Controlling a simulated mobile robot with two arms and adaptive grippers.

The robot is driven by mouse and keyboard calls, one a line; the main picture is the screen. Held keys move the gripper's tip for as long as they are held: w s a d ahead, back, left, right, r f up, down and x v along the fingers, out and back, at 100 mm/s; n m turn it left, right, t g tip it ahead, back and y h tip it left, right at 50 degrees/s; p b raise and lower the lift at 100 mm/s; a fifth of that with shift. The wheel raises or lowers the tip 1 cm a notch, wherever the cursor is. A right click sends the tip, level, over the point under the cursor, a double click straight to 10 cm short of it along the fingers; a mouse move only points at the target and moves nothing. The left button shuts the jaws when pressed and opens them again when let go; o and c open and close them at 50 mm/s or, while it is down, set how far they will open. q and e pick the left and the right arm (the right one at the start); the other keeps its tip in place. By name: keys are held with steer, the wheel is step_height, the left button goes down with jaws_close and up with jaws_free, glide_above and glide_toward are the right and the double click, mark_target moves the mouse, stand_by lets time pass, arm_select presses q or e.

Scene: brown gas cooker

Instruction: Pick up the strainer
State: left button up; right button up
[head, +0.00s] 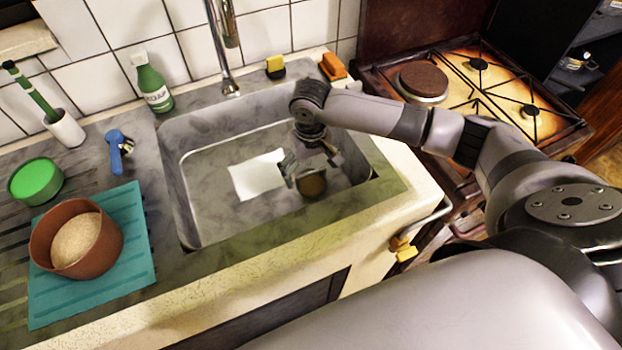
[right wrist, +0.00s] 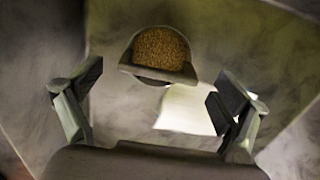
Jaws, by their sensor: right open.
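The strainer appears to be the small round thing with a brown, grainy inside and a dark rim (head: 312,186) in the sink. In the right wrist view this strainer (right wrist: 160,52) is at top centre, beyond the fingertips, with a grey flap-like edge along its lower side. My right gripper (head: 310,162) reaches down into the sink over it. In the right wrist view the gripper (right wrist: 158,85) has its fingers wide apart with nothing between them. The strainer looks apart from both fingers. My left gripper is out of view.
The sink's walls (head: 185,205) surround the gripper. A white flat rectangle (head: 258,176) lies in the sink, left of the strainer. The tap (head: 222,50) rises behind. A brown pot (head: 95,255) stands on a teal mat (head: 140,260) at left. The cooker (head: 500,85) is at right.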

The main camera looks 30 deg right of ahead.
steer(key=shift+f, duration=0.85)
steer(key=shift+c, duration=0.3)
steer(key=c, duration=1.4)
steer(key=shift+r, duration=0.1)
